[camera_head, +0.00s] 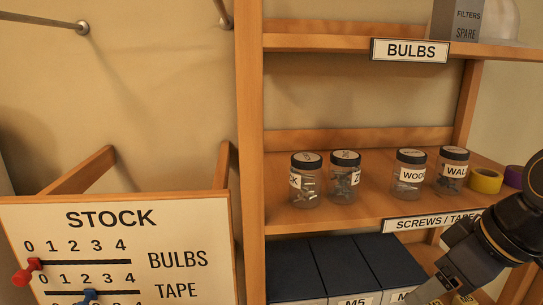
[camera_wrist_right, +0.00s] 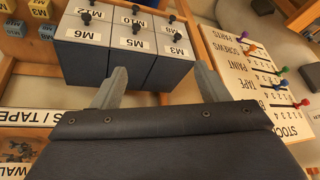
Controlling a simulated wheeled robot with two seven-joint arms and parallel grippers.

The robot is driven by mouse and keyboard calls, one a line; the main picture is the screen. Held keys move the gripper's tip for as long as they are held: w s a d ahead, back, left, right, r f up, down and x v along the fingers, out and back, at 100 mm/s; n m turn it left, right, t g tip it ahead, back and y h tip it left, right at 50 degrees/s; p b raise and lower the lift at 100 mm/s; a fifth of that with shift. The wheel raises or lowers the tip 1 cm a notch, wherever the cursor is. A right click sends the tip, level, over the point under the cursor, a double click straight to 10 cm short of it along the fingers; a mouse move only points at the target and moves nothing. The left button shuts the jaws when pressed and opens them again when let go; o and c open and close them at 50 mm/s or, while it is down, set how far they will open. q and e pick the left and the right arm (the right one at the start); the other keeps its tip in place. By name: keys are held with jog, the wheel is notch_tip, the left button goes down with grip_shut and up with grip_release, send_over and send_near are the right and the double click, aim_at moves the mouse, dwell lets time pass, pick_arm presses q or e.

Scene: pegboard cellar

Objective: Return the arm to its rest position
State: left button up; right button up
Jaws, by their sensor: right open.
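My right arm (camera_head: 485,250) comes in at the lower right of the head view, in front of the shelf unit's right side. In the right wrist view my right gripper (camera_wrist_right: 160,72) is open, its two grey fingers apart with nothing between them. Dark blue drawer boxes (camera_wrist_right: 108,58) labelled M3, M5, M6 and others lie beyond the fingertips. I cannot tell the exact gap between fingers and boxes. My left gripper is in neither view.
A wooden shelf (camera_head: 380,215) holds several screw jars (camera_head: 343,180) and a yellow tape roll (camera_head: 485,181). Above is the BULBS shelf (camera_head: 330,42) with a grey filter box (camera_head: 455,20). A STOCK board (camera_head: 120,245) with coloured sliders stands at the left.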

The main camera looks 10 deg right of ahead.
jog(key=s+a+f+m, duration=0.1)
jog(key=a+f, duration=0.2)
jog(key=f, duration=0.4)
jog(key=s+a+f+m+y, duration=0.1)
jog(key=a+f+m, duration=0.1)
jog(key=f, duration=0.4)
jog(key=s+a+f+m+t, duration=0.1)
jog(key=a+f+m, duration=0.1)
jog(key=a+f, duration=0.3)
notch_tip(320, 180, down, 3)
jog(key=shift+r, duration=0.2)
